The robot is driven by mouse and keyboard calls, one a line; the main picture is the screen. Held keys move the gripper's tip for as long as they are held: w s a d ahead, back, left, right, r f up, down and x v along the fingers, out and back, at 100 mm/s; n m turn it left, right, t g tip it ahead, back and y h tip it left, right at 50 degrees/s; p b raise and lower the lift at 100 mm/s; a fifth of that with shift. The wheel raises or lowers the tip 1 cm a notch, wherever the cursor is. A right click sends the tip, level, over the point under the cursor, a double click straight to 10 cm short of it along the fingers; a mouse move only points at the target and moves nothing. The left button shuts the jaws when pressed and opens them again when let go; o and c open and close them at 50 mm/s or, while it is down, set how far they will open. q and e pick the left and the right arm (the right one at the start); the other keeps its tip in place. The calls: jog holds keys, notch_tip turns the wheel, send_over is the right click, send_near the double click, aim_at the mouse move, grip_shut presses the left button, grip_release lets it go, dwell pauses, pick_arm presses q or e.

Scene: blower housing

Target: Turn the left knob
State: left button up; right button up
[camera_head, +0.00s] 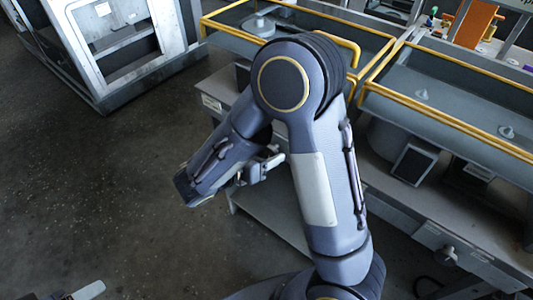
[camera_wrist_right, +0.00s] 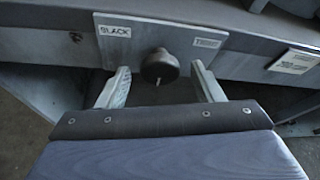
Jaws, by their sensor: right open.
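A dark round knob (camera_wrist_right: 160,66) sits on a light plate on the front of a grey unit in the right wrist view, beside a label reading "BLACK". My right gripper (camera_wrist_right: 162,82) is open, with one finger on each side of the knob and a visible gap on both sides. In the head view my right gripper (camera_head: 262,167) is at the left end of the bench, and my arm hides the knob there. Another knob (camera_head: 447,252) shows on the bench front further right. A small part of my left gripper (camera_head: 84,292) shows at the lower left edge.
Grey trays with yellow rails (camera_head: 450,113) top the bench. A dark screen (camera_head: 413,163) is below them. A lower shelf (camera_head: 275,215) runs under the bench front. A grey cabinet (camera_head: 125,45) stands at the upper left. The dark floor (camera_head: 130,190) between is clear.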

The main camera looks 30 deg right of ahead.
jog(key=shift+w+d+f, duration=0.1)
jog(key=shift+d+f, duration=0.05)
jog(key=shift+d, duration=0.3)
jog(key=shift+c, duration=0.4)
jog(key=c, duration=0.9)
jog(key=m+t+b, duration=0.2)
jog(key=m+b, duration=0.1)
jog(key=shift+f+y, duration=0.25)
jog(key=shift+y, duration=0.05)
jog(key=shift+s+r+m+t+y+b, duration=0.1)
jog(key=shift+s+m+t+y+b, duration=0.15)
jog(key=shift+m+t+b, duration=1.05)
jog(key=shift+g+b, duration=0.45)
jog(key=shift+g, duration=0.05)
